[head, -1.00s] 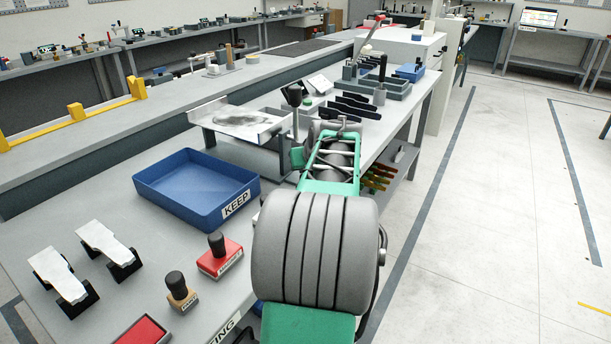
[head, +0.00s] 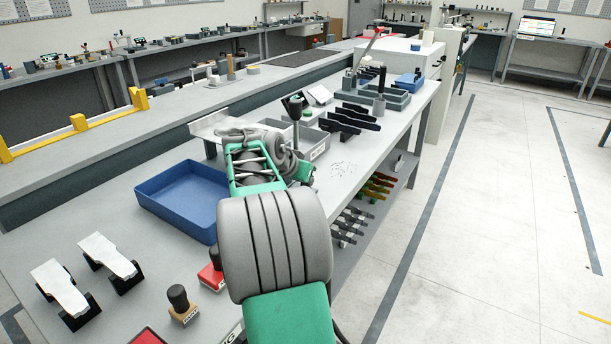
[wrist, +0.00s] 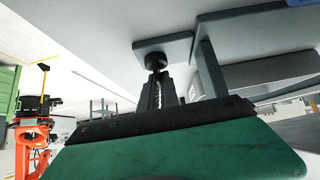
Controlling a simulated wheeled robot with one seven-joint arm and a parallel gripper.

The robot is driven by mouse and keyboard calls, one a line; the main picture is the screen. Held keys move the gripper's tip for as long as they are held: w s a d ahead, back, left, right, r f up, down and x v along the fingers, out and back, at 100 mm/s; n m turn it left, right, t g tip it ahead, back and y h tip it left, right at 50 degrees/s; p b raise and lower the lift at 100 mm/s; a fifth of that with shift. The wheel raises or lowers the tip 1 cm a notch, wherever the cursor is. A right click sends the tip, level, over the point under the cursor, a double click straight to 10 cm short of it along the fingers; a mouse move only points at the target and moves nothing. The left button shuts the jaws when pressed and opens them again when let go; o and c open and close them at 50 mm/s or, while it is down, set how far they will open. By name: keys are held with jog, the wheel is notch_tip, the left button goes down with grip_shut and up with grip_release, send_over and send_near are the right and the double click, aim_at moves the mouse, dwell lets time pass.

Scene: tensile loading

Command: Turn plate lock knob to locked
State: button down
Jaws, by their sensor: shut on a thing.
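In the wrist view, a round black knob (wrist: 155,61) stands out from a small grey block (wrist: 163,46) on a grey fixture. I take it to be the plate lock knob. My gripper (wrist: 156,77) is at this knob, its narrow fingers closed on it beyond the green hand. The knob's markings and turn angle cannot be read. In the head view, a pale metal plate (head: 207,122) on a stand shows at its left end. My arm covers the rest of it, and the knob and my fingers are hidden there.
A blue KEEP tray (head: 165,190) sits left of my arm. Stamps (head: 180,304) and two holders with white pieces (head: 60,287) stand in front. A grey bin (head: 315,143), a dark post (head: 296,105) and black tools (head: 350,120) lie beyond. Open floor is on the right.

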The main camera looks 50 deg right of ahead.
jog(key=shift+m, duration=0.3)
jog(key=c, duration=1.6)
grip_release()
jog(key=shift+r, duration=0.1)
jog(key=v, duration=0.7)
jog(key=shift+a+r+p, duration=0.25)
jog(key=shift+a+p, duration=0.05)
jog(key=shift+p, duration=0.15)
